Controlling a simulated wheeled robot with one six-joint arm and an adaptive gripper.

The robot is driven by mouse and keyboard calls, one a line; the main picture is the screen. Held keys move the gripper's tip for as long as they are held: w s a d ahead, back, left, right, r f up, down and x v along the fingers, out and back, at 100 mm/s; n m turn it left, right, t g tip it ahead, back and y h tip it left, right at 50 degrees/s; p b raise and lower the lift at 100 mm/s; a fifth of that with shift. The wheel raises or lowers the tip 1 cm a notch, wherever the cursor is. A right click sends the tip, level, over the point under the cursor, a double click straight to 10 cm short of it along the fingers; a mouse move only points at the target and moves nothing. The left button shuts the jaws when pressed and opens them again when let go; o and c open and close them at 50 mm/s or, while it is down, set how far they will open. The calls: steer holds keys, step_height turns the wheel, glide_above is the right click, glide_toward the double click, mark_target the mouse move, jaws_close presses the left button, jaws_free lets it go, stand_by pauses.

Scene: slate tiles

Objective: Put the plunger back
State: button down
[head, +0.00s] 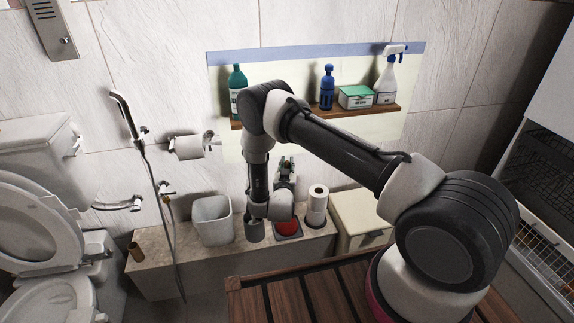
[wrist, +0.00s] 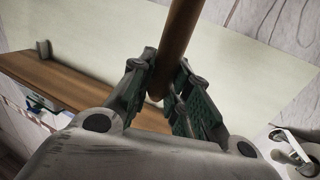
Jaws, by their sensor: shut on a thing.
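The plunger's brown wooden handle (wrist: 180,35) runs between the two green-padded fingers of my gripper (wrist: 165,85) in the wrist view, and they are shut on it. In the head view my gripper (head: 286,165) is above the stone ledge, and my own wrist hides most of the handle. The plunger's red cup (head: 288,227) shows low under my wrist, over a grey square holder (head: 290,238) on the ledge. The cup is partly hidden, and I cannot tell whether it touches the holder.
A white bin (head: 212,221) stands left of the holder, and stacked paper rolls (head: 317,205) stand close on its right. A wall shelf (head: 300,115) with bottles is behind my arm. A toilet (head: 45,230) is at left; a slatted wooden bench (head: 300,295) is in front.

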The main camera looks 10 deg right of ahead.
steer(key=c, duration=1.3)
jaws_free()
steer(key=shift+c, duration=0.2)
